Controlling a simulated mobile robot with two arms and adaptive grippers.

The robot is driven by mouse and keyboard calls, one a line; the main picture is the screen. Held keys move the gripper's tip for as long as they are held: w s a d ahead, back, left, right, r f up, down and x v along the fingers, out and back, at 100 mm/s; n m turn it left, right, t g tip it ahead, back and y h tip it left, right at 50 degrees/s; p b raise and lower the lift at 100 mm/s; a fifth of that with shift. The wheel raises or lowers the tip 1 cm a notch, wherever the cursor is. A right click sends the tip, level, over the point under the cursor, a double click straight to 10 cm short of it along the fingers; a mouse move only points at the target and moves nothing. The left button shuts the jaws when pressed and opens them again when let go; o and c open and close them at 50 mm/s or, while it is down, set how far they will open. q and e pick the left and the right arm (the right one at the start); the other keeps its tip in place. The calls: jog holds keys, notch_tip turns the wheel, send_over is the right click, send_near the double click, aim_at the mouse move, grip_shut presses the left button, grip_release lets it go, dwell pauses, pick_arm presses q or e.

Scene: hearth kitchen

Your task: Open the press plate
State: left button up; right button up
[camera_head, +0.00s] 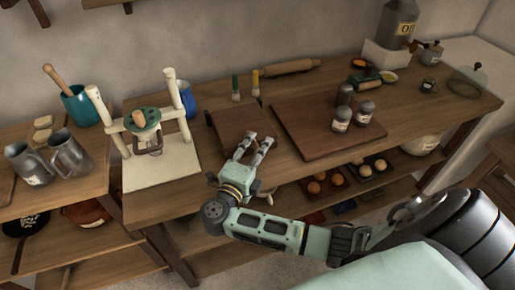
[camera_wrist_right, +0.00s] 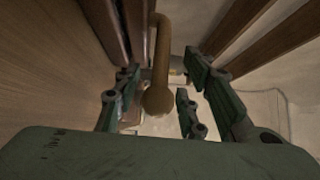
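A dark brown wooden press with a flat plate (camera_head: 240,122) lies near the front edge of the counter in the head view. The plate looks down flat; a gap under it cannot be made out. My right gripper (camera_head: 252,148) is at the front of the plate, its two fingers apart and pointing toward it. In the right wrist view, a brown rod-shaped handle with a rounded end (camera_wrist_right: 158,98) shows between the open fingers of this gripper (camera_wrist_right: 158,105). I cannot tell whether a finger touches the handle. My left gripper is not in view.
A cream frame with two posts (camera_head: 160,172) stands to the left. A brown board (camera_head: 310,115) with several jars lies right of the press. Green and yellow-topped shakers (camera_head: 236,88) and a rolling pin (camera_head: 290,67) are behind.

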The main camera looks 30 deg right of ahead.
grip_shut()
jog(key=shift+w+r, duration=0.1)
jog(key=shift+r, duration=0.05)
dwell(0.4)
